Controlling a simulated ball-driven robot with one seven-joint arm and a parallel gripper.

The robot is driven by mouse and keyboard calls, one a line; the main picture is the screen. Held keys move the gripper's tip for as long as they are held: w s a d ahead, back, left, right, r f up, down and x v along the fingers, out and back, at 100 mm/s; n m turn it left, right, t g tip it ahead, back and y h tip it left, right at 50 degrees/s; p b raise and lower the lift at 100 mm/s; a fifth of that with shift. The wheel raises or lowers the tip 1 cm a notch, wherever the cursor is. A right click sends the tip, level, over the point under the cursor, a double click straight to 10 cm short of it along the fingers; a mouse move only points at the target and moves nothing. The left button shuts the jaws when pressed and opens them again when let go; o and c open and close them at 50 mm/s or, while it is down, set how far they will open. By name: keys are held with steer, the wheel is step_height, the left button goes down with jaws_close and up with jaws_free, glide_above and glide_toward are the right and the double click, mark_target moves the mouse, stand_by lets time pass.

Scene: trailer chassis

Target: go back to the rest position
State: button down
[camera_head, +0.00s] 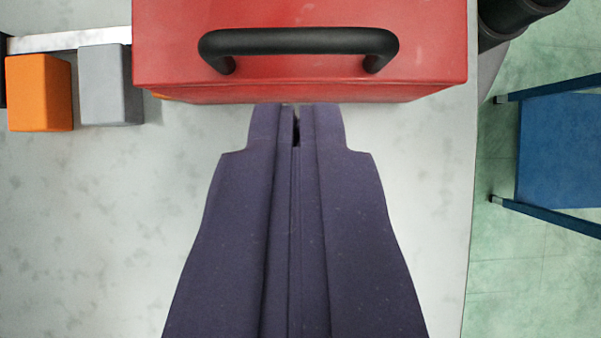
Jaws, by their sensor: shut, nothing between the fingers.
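My gripper (297,112) reaches up from the bottom middle of the view, over the pale table. Its two dark purple fingers are shut together with nothing between them. The fingertips end at the lower edge of a red box (300,70) with a black handle (298,41). I cannot tell whether the tips touch the box or are only above or in front of it.
An orange block (39,93) and a grey block (110,86) stand side by side left of the box. The pale table (90,230) is clear at lower left. Its right edge drops to a green floor (530,285) with a blue chair-like object (560,150). A black object (515,18) is at upper right.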

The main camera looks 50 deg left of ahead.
steer(key=w+a+r, duration=0.2)
steer(key=a, duration=0.2)
steer(key=w+d+r+n+t+y+b, duration=0.1)
steer(key=d+r+n+t+y+b, duration=0.2)
steer(key=r+n+t+b, duration=0.55)
steer(key=w+d+r+n+t+y+b, duration=0.1)
steer(key=d+r+n+y+b, duration=0.3)
steer(key=r, duration=0.9)
steer(key=s+a+r+n+t+h+b, duration=0.1)
steer(key=s+r+n+t+b, duration=0.8)
steer(key=s+r, duration=1.1)
steer(key=a+r+n+b, duration=0.1)
steer(key=n, duration=0.2)
steer(key=shift+t+b, duration=0.35)
steer(key=shift+w+a, duration=0.1)
